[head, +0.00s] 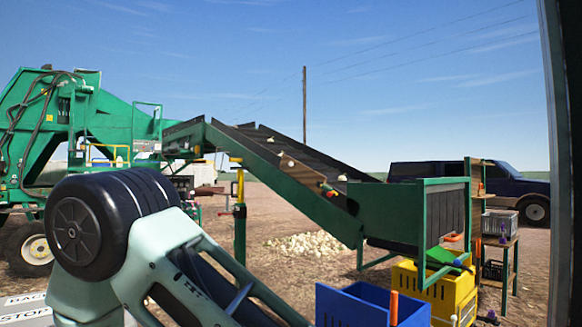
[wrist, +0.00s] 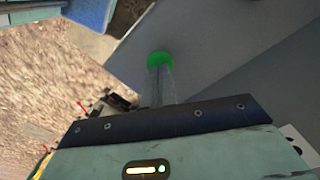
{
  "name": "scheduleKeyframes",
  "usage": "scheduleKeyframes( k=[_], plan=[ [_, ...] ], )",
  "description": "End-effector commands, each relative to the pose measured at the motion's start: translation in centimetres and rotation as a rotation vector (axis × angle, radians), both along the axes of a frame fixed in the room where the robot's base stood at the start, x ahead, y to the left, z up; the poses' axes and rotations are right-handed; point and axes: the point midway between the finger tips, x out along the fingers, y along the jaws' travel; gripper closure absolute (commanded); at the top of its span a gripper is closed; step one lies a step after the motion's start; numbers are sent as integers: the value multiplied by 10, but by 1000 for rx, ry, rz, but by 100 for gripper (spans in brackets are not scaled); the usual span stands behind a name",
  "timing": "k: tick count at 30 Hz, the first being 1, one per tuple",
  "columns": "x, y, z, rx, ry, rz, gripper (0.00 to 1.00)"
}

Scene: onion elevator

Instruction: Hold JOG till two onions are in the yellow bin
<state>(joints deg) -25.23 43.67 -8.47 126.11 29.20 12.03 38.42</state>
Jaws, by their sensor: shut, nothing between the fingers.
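In the wrist view, my gripper (wrist: 160,75) is shut and empty, with its fingertips at a round green button (wrist: 160,58) on a grey surface. The tips overlap the button's lower edge; I cannot tell how far it is pressed, and no label on it is readable. In the head view, the yellow bin (head: 464,299) stands at the lower right, below the end of the green elevator (head: 288,181). A few pale onions lie on the dark sloping belt. The yellow bin's inside is mostly hidden, so its contents cannot be told. My gripper is out of the head view.
A blue bin (head: 350,308) stands in front of the yellow bin. An onion pile (head: 305,244) lies on the ground under the elevator. A shelf with a grey crate (head: 499,222) stands at the right. A panel with BACK and STOP lettering (head: 25,311) shows at the lower left.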

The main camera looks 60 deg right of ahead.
Motion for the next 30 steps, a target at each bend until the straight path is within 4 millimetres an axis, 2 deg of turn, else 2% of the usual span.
scheduleKeyframes(
  k=[15,30],
  plan=[
    [0,0,-16,1,1,0,100],
    [0,0,-15,0,0,0,100]
  ],
)
